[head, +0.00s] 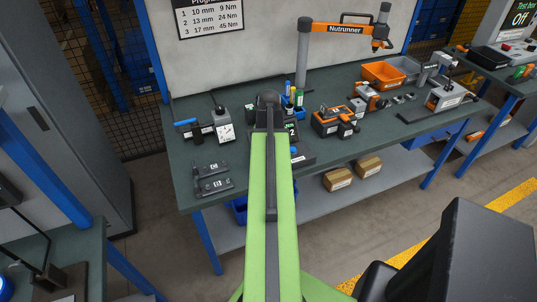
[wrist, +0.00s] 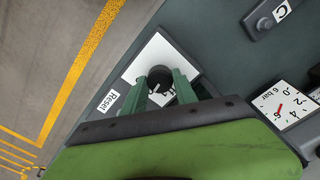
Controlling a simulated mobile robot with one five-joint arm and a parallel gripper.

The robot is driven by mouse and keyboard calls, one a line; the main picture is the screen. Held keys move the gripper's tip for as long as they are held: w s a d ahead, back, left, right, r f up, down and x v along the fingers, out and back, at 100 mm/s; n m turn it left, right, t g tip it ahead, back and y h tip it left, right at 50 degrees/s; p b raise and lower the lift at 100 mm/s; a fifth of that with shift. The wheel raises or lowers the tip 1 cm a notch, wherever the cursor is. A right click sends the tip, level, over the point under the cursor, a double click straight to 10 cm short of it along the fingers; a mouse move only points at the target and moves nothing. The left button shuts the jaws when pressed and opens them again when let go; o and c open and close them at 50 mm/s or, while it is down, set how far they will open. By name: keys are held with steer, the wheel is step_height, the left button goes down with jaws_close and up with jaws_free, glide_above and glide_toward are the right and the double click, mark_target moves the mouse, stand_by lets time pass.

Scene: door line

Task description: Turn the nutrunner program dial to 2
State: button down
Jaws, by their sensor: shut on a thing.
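The program dial is a round black knob (wrist: 160,78) on a white plate (wrist: 150,58) in the wrist view. A light mark shows on the knob, but I cannot read which number it points to; the numbers are mostly hidden by the fingers. My gripper (wrist: 160,84) has one green finger on each side of the knob and is shut on it. In the head view my green arm hides the dial and the gripper. Just right of the arm, a partly hidden dark display (head: 291,129) shows a 2.
A Reset label (wrist: 108,100) lies beside the dial plate. In the head view the Nutrunner arm (head: 345,28) stands at the back, with an orange bin (head: 382,74) to the right.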

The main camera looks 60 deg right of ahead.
steer(key=shift+a, duration=0.15)
steer(key=c, duration=1)
jaws_free()
steer(key=shift+o, duration=0.2)
steer(key=shift+r, duration=0.1)
step_height(320, 180, up, 17)
steer(key=p, duration=1.7)
steer(key=shift+r, duration=0.1)
